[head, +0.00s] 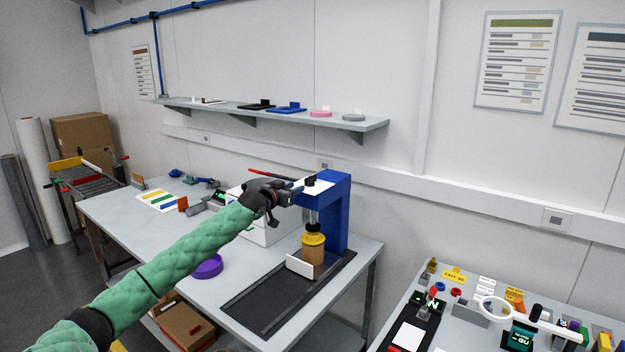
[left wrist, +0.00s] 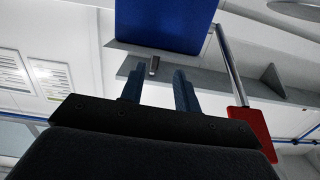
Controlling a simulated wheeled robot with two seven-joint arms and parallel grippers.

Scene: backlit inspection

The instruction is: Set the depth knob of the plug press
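The plug press (head: 338,215) is a blue C-shaped frame at the right end of the grey bench. A white plate covers its top, with a small dark knob (head: 311,181) on it. Under the head, a yellow-topped brown plug (head: 313,254) stands below the ram. My left gripper (head: 296,187) is at the left side of the press head, close to the knob. In the left wrist view its two fingers (left wrist: 158,88) are apart, with a small grey stub (left wrist: 154,66), perhaps the knob, beyond the gap between them. The blue press head (left wrist: 166,25) is above. My right gripper is out of view.
A lever with a red grip (head: 262,173) reaches left from the press, near my wrist; the grip also shows in the left wrist view (left wrist: 251,126). A white plate (head: 299,265) stands before the plug. A purple ring (head: 207,267) lies left. A shelf (head: 225,109) runs behind.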

